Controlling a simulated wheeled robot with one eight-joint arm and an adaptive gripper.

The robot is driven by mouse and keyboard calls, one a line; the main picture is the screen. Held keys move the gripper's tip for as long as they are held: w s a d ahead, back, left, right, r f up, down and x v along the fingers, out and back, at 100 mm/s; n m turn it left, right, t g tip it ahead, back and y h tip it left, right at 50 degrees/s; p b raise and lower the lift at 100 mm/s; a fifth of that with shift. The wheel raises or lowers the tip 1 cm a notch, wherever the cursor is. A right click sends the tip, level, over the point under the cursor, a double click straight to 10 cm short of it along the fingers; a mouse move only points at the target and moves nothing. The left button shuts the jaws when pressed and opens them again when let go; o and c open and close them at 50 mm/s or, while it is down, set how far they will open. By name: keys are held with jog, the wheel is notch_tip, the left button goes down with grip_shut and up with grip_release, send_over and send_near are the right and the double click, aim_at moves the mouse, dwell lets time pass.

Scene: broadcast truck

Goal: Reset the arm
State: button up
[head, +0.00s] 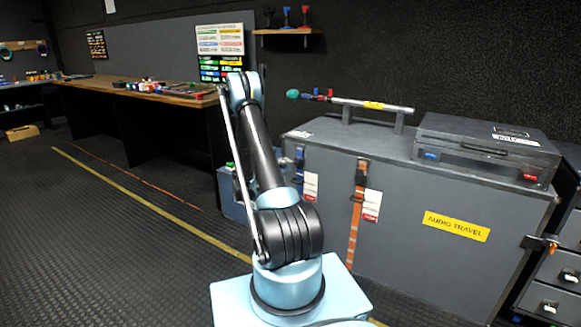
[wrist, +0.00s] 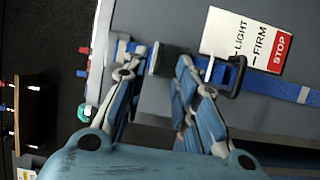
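My arm (head: 268,160) rises in the middle of the head view and bends at the top; my gripper is hidden there. In the wrist view my gripper (wrist: 160,60) has its two blue-and-grey fingers spread apart. A dark buckle (wrist: 172,61) on a blue strap (wrist: 282,91) shows between the fingertips; I cannot tell whether they touch it. The strap runs across a grey case face, beside a white and red label (wrist: 250,42) reading LIGHT, FIRM, STOP. The same strap seems to show in the head view as a small blue piece (head: 299,156).
A grey AUDIO TRAVEL case (head: 400,235) with an orange strap (head: 354,232) stands close right of my arm. A bar (head: 370,105) and a black box (head: 480,140) sit on it. A workbench (head: 140,91) stands behind at left. The floor at left is clear.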

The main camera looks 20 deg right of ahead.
jog(key=shift+v, duration=0.9)
jog(key=s+r+m+g+y, duration=0.1)
jog(key=s+r+y, duration=0.4)
jog(key=r, duration=0.6)
jog(key=s+a+r+g+y, duration=0.1)
jog(key=s+a+r+y, duration=0.15)
jog(key=s, duration=0.45)
jog(key=s+a+r+y, duration=0.1)
jog(key=s+a+r, duration=0.1)
jog(key=s+r, duration=0.35)
jog(key=s+a+f+y, duration=0.2)
jog(key=s+a, duration=0.3)
jog(key=s, duration=0.6)
jog(key=s+a+f+m+y, duration=0.1)
jog(key=s+a+f+y, duration=0.2)
jog(key=s, duration=0.8)
jog(key=s+a+f+y, duration=0.2)
jog(key=s+a+y, duration=0.2)
jog(key=s+a, duration=0.4)
jog(key=s, duration=0.3)
jog(key=shift+s+f+m+g, duration=0.2)
jog(key=shift+f+m+g, duration=0.1)
jog(key=shift+m+g, duration=0.1)
